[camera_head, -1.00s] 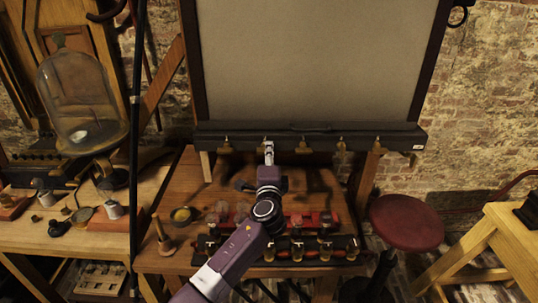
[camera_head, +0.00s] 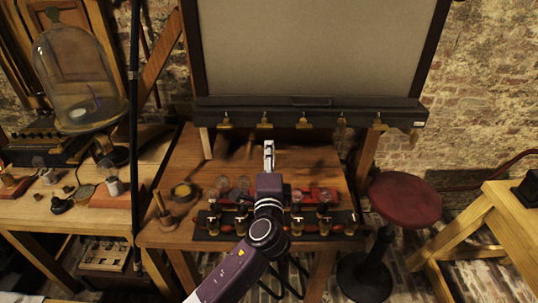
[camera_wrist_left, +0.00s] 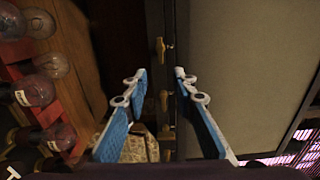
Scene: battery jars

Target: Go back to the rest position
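My left gripper (camera_head: 269,146) points forward over the wooden table (camera_head: 190,160), just below the black ledge of the large board in the head view. In the left wrist view the blue-padded fingers (camera_wrist_left: 160,74) stand apart with nothing between them. Several jars with dark and amber tops stand in the black rack (camera_head: 345,224) and the red rack (camera_head: 322,196), partly hidden by my left arm. Some jars (camera_wrist_left: 57,138) also show at the left of the wrist view. My right gripper is in neither view.
The large grey board (camera_head: 310,48) with its black ledge (camera_head: 310,112) and brass knobs stands behind the table. A red stool (camera_head: 405,198) is at right, beside a wooden frame (camera_head: 480,225). A glass bell jar (camera_head: 72,75) stands at far left. A thin black pole (camera_head: 134,130) rises left of the table.

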